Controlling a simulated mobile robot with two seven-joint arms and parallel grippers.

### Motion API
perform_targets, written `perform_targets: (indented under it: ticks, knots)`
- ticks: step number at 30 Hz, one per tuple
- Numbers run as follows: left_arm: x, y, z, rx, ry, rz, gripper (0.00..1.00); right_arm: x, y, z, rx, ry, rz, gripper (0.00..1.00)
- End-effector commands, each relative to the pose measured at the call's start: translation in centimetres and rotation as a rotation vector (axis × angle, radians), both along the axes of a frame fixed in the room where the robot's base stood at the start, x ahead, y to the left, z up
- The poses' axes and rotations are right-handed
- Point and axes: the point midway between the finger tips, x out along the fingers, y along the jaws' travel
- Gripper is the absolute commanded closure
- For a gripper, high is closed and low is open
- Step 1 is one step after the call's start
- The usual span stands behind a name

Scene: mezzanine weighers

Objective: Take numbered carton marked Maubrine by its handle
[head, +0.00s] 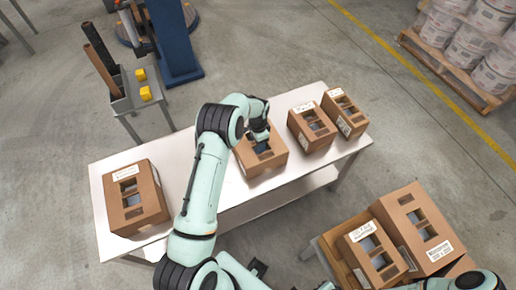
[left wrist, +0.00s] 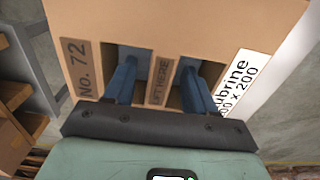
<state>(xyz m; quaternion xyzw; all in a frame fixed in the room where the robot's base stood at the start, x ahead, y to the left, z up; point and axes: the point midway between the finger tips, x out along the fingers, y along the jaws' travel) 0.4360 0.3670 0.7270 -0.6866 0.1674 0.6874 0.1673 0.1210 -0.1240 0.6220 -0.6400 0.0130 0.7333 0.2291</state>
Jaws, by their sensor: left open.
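The carton marked "...ubrine" (left wrist: 170,22) fills the left wrist view, with "No. 72" at left and part of its white label at right. Its "LIFT HERE" handle strip (left wrist: 160,82) lies between two cut-out holes. My left gripper (left wrist: 158,68) is open, with one blue finger at each hole, on either side of the strip. The head view shows this brown carton (head: 246,158) on the middle of the table, with my left gripper (head: 262,147) over its top and hiding much of it. My right gripper cannot be made out in these views.
On the white table (head: 232,196) stand a carton at left (head: 149,216) and two at right, one (head: 318,142) beside another (head: 353,125). More cartons (head: 412,222) are at lower right. A grey stand (head: 133,97) and a pallet of tubs (head: 462,72) stand beyond.

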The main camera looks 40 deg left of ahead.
Motion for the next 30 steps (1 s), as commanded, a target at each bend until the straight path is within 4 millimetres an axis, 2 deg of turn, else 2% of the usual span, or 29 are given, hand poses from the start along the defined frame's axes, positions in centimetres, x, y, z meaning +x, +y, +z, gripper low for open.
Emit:
perform_targets:
  ticks: [6,8,9,11,12,30]
  knots:
    - [0.02,0.02,-0.08,0.0,-0.001,0.0,0.45,-0.01,0.0,-0.01,0.0,0.0,0.0,1.0]
    - [0.02,0.01,-0.07,0.0,-0.001,0.0,0.61,-0.01,0.0,-0.01,0.0,0.0,0.0,1.0]
    - [0.02,0.01,-0.07,0.0,-0.001,0.0,0.74,-0.01,0.0,-0.01,0.0,0.0,0.0,1.0]
    - [0.03,0.01,-0.06,0.0,-0.001,0.0,0.94,-0.01,0.0,-0.01,0.0,0.0,0.0,1.0]
    - [0.03,0.01,-0.06,0.0,-0.001,0.0,1.0,-0.01,0.0,-0.01,0.0,0.0,0.0,1.0]
    - [0.05,-0.01,-0.01,0.0,-0.001,0.0,1.0,-0.02,0.0,-0.01,0.0,0.0,0.0,1.0]
